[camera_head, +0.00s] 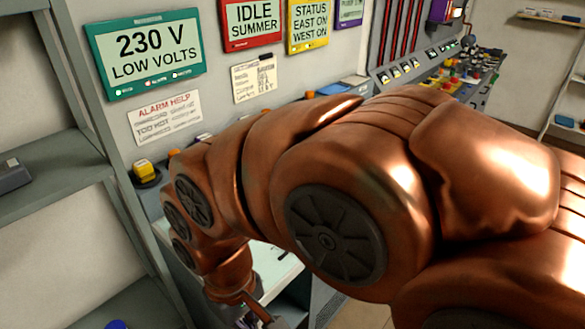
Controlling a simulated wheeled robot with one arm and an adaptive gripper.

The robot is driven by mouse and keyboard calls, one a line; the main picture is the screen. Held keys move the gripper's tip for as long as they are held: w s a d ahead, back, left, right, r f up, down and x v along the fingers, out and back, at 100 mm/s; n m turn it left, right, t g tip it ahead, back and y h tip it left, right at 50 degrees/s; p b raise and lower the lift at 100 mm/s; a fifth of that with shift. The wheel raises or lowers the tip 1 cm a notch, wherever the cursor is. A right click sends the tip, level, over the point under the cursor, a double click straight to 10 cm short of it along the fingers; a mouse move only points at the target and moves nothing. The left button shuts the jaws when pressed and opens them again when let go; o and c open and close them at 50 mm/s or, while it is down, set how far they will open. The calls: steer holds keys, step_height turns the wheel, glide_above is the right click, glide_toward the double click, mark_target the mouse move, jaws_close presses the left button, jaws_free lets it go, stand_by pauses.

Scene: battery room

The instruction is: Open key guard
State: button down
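My copper arm fills the middle and right of the view. It bends down at the left to my gripper (262,316), of which only a small part shows at the bottom edge. The fingertips are cut off or too small to tell whether they are open or shut. A small yellow block-like cover on a dark base (144,170) sits on the console left of the arm. I cannot tell for sure whether it is the key guard. My gripper is below and to the right of it, apart from it. My arm hides much of the console.
A green "230 V LOW VOLTS" display (150,55), a red sign (252,22) and a yellow sign (308,22) are on the wall. An alarm help notice (165,118) is below. Grey shelving (50,165) stands close at left. A control panel with knobs (455,80) is behind the arm.

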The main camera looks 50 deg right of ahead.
steer(key=w+d+r+m+t, duration=0.2)
steer(key=w+d+m+t, duration=0.1)
steer(key=w+d+m, duration=0.7)
steer(key=w+d+r+m+t, duration=0.25)
steer(key=w+d+m, duration=0.45)
steer(key=w+m, duration=0.45)
steer(key=w+d+m+t+h, duration=0.1)
steer(key=w+d+m+t, duration=0.15)
steer(key=d+m, duration=1.35)
steer(key=shift+w+d+f+n+h+p, duration=0.1)
steer(key=shift+w+d+f+n+p, duration=0.65)
steer(key=shift+f, duration=0.75)
steer(key=shift+w+d+f+n+h+p, duration=0.1)
steer(key=shift+w+d+f+n+p, duration=0.3)
steer(key=shift+w+d+f+n, duration=0.65)
steer(key=shift+w+d+f+n+h+p, duration=0.1)
steer(key=shift+w+d+f+n+p, duration=0.75)
steer(key=shift+f, duration=1.05)
steer(key=shift+w+d+m, duration=0.15)
steer(key=shift+d+m, duration=0.1)
steer(key=shift+m, duration=0.05)
